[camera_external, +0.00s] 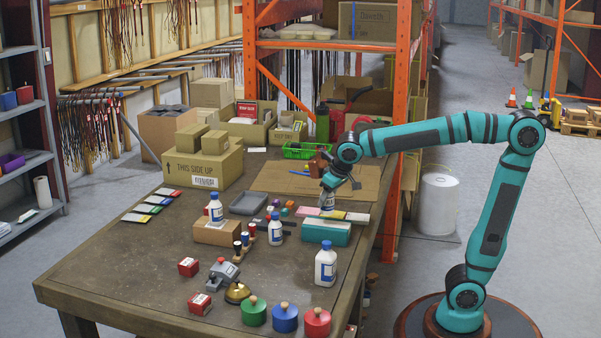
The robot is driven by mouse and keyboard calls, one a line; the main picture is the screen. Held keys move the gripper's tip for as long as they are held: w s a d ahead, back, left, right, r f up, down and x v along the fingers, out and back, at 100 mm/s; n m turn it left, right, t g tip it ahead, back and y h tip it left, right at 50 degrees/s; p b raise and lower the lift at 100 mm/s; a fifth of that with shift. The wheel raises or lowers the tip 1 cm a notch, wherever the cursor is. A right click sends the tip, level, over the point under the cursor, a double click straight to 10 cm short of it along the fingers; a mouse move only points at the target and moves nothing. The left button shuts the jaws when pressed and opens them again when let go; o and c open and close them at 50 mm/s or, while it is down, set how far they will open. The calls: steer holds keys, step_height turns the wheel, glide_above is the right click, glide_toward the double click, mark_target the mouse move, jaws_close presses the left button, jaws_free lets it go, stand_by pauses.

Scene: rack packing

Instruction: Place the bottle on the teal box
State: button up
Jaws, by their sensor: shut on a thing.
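My gripper (328,189) points down and is shut on a small pale bottle (327,202), mostly covered by the jaws. The held bottle shows just above the teal box's far edge in the picture; I cannot tell whether it is over the box or behind it, or touching anything. White bottles with blue caps and labels stand upright elsewhere: one on a cardboard box (215,208), one left of the teal box (275,230), one in front of it (325,265).
A yellow-pink strip (345,216) lies beside the teal box. A grey tray (248,203), a small cardboard box (216,233) and small coloured items are to the left. Green, blue and red round weights (285,317) line the front.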

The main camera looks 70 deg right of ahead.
mark_target(327, 207)
steer(key=shift+f, duration=1.85)
steer(key=o, duration=1)
steer(key=shift+f, duration=0.15)
steer(key=v, duration=1.2)
steer(key=shift+s, duration=0.1)
steer(key=s+d+r+n+t, duration=0.1)
steer(key=s+r+t, duration=0.2)
steer(key=s+t, duration=0.1)
steer(key=s+d+r+n+t+y, duration=0.1)
steer(key=s+r+t, duration=0.3)
steer(key=s, duration=0.2)
steer(key=s+d+r+n+t, duration=0.1)
steer(key=s+r+t, duration=0.2)
steer(key=s+t, duration=0.2)
steer(key=shift+s+r+n, duration=0.2)
steer(key=shift+r+n, duration=0.1)
